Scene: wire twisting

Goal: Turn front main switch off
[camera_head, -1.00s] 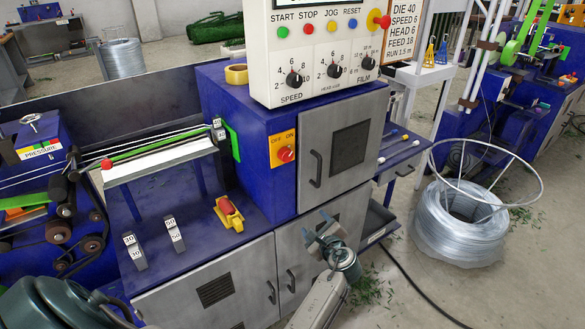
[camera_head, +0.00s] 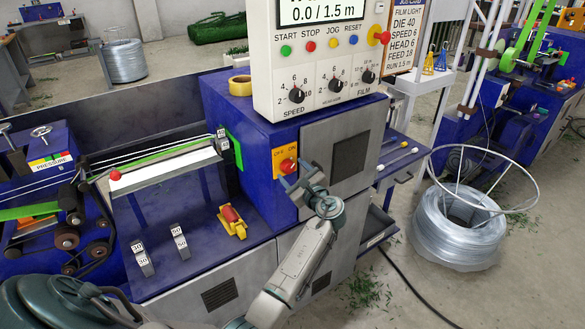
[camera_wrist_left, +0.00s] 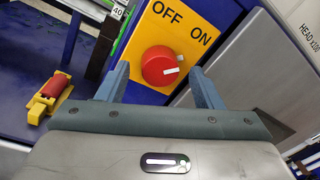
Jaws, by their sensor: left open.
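The main switch is a red round knob (camera_head: 288,165) on a yellow-orange OFF/ON plate (camera_head: 278,160) on the front of the blue machine cabinet. In the left wrist view the knob (camera_wrist_left: 160,66) carries a white mark pointing right, toward the ON side. My left gripper (camera_head: 302,182) is open just in front of and below the plate. In the left wrist view its two blue fingers stand to the left and right of the knob, with nothing held. I cannot tell whether they touch it. My right gripper is not in view.
The control panel (camera_head: 320,75) overhangs just above the switch. A grey vented door (camera_head: 335,150) is to its right. A yellow-and-red clamp (camera_head: 233,221) sits on the blue bench at left. A wire coil (camera_head: 455,228) stands on the floor at right.

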